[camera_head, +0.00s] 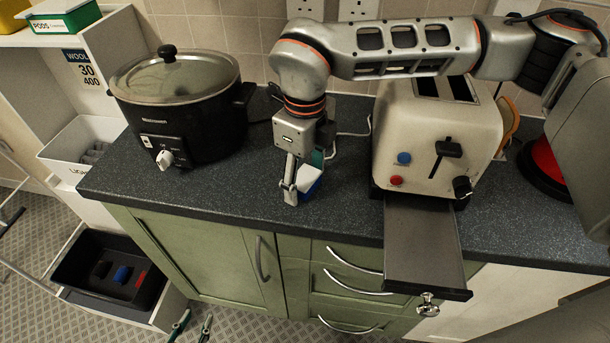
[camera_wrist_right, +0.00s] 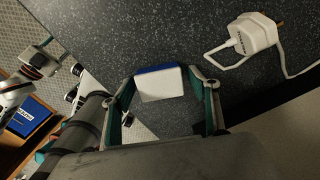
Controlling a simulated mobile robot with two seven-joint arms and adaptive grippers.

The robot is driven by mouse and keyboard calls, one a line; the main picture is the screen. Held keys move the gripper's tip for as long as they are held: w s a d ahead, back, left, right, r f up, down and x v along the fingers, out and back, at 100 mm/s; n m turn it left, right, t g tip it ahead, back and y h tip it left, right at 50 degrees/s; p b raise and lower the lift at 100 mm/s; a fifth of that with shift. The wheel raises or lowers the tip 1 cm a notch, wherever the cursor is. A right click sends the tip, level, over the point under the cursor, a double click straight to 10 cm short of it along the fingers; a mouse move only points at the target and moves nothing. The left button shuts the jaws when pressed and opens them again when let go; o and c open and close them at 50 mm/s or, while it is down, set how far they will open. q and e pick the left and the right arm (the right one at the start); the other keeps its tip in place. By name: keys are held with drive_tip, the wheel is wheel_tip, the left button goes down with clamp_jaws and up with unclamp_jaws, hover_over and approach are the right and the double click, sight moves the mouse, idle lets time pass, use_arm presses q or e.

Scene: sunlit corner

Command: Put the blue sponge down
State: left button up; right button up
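The blue sponge (camera_head: 311,184), blue with a white side, is at the front part of the dark countertop, between the slow cooker and the toaster. In the right wrist view the sponge (camera_wrist_right: 160,84) lies between the two fingers of my right gripper (camera_wrist_right: 165,82). The left finger is close against its end; a narrow gap shows at the right finger. My right gripper (camera_head: 304,180) points down at the counter and partly hides the sponge. My left gripper (camera_head: 194,326) shows only as two separated fingertips at the bottom edge, empty, over the floor.
A black slow cooker (camera_head: 185,105) stands left, a cream toaster (camera_head: 437,135) right, with a grey tray (camera_head: 422,240) reaching past the counter's front edge. A white plug (camera_wrist_right: 252,35) with its cable lies near the sponge. The counter (camera_head: 240,185) is clear left of the sponge.

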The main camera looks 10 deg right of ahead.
sight(305, 177)
wheel_tip(305, 177, up, 12)
drive_tip(key=shift+r, duration=0.15)
idle(0.5)
idle(0.4)
